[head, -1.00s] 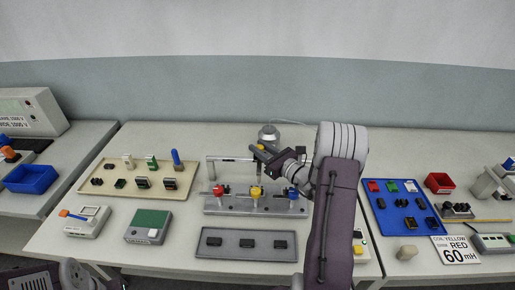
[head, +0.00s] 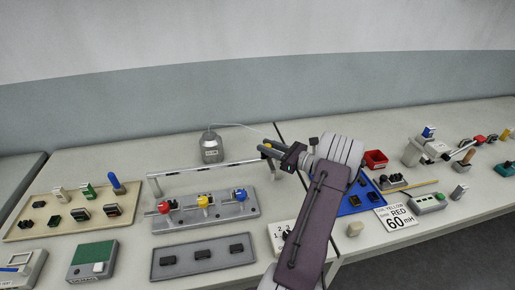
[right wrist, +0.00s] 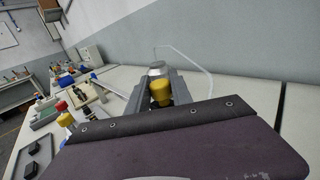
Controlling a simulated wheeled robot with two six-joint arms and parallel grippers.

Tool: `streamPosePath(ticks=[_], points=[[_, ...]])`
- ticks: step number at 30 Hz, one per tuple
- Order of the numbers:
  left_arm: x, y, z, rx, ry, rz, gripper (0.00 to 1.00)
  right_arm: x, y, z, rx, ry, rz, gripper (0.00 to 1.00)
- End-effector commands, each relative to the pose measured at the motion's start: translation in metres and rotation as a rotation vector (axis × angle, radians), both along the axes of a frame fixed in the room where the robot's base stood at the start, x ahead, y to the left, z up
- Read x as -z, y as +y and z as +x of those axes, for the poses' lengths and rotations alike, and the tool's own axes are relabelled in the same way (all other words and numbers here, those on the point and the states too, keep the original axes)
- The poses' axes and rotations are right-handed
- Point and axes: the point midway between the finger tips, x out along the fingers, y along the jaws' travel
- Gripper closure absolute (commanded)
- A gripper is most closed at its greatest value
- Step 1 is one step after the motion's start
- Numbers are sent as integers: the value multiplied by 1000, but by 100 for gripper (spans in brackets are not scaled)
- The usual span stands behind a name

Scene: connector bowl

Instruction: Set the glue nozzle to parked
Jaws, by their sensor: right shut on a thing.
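A grey fixture (head: 235,212) stands mid-table, with red (head: 166,207), yellow (head: 204,200) and blue (head: 239,195) parts on it and a raised rail (head: 215,170) along its back. My right gripper (head: 272,151) is at the right end of the rail, shut on a yellow-topped piece (head: 266,147), which I take to be the glue nozzle. In the right wrist view the yellow piece (right wrist: 161,93) sits between the fingers (right wrist: 161,98). The nozzle's lower part is hidden, and I cannot read any parked mark. My left gripper is out of view.
A grey pot (head: 211,149) with a thin hose stands behind the rail. A dark grey tray (head: 172,269) lies in front of the fixture, a beige tray (head: 37,230) to the left. A blue tray (head: 352,205) and red bin (head: 376,160) are right of my arm.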

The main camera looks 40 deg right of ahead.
Motion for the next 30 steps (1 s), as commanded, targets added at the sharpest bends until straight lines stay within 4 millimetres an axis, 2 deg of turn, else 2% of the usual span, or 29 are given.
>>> streamPosePath(ticks=[14, 15, 17, 18, 26, 30], points=[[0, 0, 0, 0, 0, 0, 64, -1, -6, -3, 4, -2, -1, 100], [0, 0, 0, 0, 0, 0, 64, -1, -6, -3, 5, -2, -1, 71], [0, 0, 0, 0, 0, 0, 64, -1, -6, -3, 5, -2, -1, 54], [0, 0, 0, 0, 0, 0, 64, -1, -6, -2, 5, -2, -1, 51], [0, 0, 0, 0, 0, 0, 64, 0, -5, -3, 2, -1, 0, 51], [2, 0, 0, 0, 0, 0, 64, 1, -9, -18, 6, -1, 0, 51]])
